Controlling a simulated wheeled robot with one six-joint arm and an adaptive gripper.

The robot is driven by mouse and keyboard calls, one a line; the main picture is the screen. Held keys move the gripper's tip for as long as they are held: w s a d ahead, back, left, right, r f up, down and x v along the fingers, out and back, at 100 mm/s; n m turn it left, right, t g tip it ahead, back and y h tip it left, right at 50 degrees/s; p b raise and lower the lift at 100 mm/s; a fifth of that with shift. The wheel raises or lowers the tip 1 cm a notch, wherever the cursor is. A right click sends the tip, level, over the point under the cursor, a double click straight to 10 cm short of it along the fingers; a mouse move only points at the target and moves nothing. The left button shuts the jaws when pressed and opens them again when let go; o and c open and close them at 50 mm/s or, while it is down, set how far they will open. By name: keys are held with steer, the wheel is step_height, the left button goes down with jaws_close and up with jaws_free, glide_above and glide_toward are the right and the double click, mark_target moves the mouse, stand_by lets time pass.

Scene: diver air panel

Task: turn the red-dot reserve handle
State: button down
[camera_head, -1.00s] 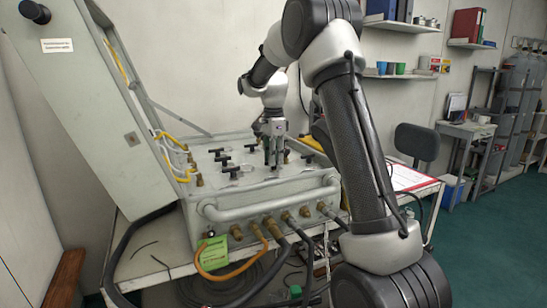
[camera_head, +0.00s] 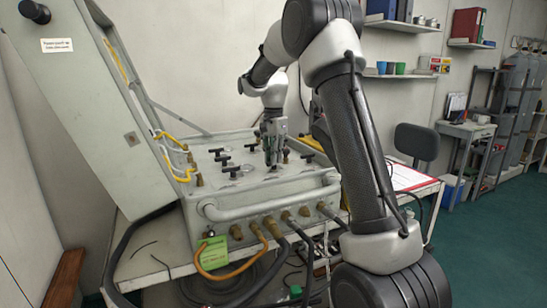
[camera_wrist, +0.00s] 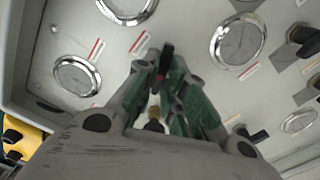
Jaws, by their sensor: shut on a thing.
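The air panel (camera_head: 290,184) is a grey open case with gauges and several black T-shaped handles on its top face. My gripper (camera_head: 271,162) points down onto the right part of this face. In the wrist view my gripper (camera_wrist: 168,80) has its green-sided fingers shut on a black handle (camera_wrist: 167,52). A small red mark (camera_wrist: 158,77) shows on the handle between the fingertips. The rest of the handle is hidden by the fingers, and in the head view my gripper covers it.
Round gauges (camera_wrist: 237,40) with bright rims lie around the held handle. Another black handle (camera_wrist: 302,36) stands at the right of the wrist view. The raised lid (camera_head: 95,110) stands at the left, and hoses (camera_head: 262,238) leave the front below a bar (camera_head: 265,204).

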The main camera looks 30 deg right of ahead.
steer(key=n, duration=1.2)
steer(key=shift+n, duration=0.3)
stand_by(0.4)
steer(key=c, duration=1.5)
jaws_free()
steer(key=shift+r, duration=0.1)
step_height(320, 180, up, 12)
steer(key=shift+f, duration=0.1)
